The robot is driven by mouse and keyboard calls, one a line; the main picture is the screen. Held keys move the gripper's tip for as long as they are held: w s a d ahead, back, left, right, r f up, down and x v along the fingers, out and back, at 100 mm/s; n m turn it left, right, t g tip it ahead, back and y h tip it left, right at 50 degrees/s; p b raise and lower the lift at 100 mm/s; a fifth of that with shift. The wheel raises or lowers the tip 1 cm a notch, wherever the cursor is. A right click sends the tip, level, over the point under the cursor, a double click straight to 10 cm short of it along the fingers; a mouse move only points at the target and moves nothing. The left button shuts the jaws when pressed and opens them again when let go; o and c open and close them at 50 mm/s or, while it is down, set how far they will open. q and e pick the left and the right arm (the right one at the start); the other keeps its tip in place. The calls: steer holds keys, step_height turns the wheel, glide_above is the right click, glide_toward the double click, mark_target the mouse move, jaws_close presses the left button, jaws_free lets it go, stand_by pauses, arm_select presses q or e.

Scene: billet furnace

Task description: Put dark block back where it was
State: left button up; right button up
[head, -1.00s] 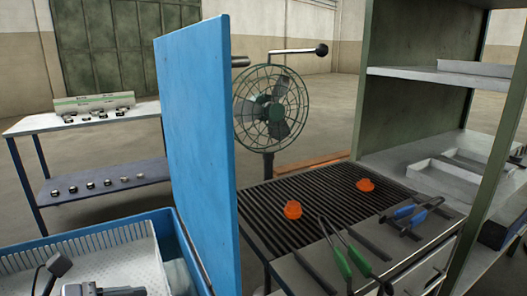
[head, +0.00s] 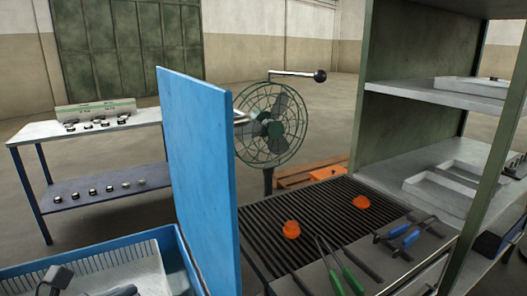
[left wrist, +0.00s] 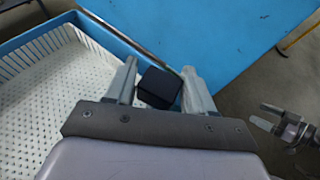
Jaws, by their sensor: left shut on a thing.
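In the left wrist view my left gripper (left wrist: 158,75) is shut on a dark block (left wrist: 158,88), which sits between its two fingers. The block is near the rim of a blue crate (left wrist: 50,35) with a white perforated floor, beside an upright blue panel (left wrist: 220,30). The block's underside is hidden, so I cannot tell whether it touches anything. At the right of that view my right gripper (left wrist: 265,115) shows, with its fingers apart and nothing between them.
The blue panel (head: 195,165) stands between the crate (head: 100,255) and a black grate (head: 325,215) with two orange pieces (head: 290,229). Green-handled tongs (head: 340,270) and blue-handled tongs (head: 405,235) lie near its front.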

arm_select(q)
steer(key=shift+d, duration=0.1)
stand_by(0.5)
stand_by(0.3)
arm_select(e)
steer(key=c, duration=0.6)
steer(key=shift+c, duration=0.4)
arm_select(q)
step_height(320, 180, down, 6)
steer(key=s, duration=0.1)
steer(key=shift+s, duration=0.35)
arm_select(e)
steer(key=shift+d, duration=0.1)
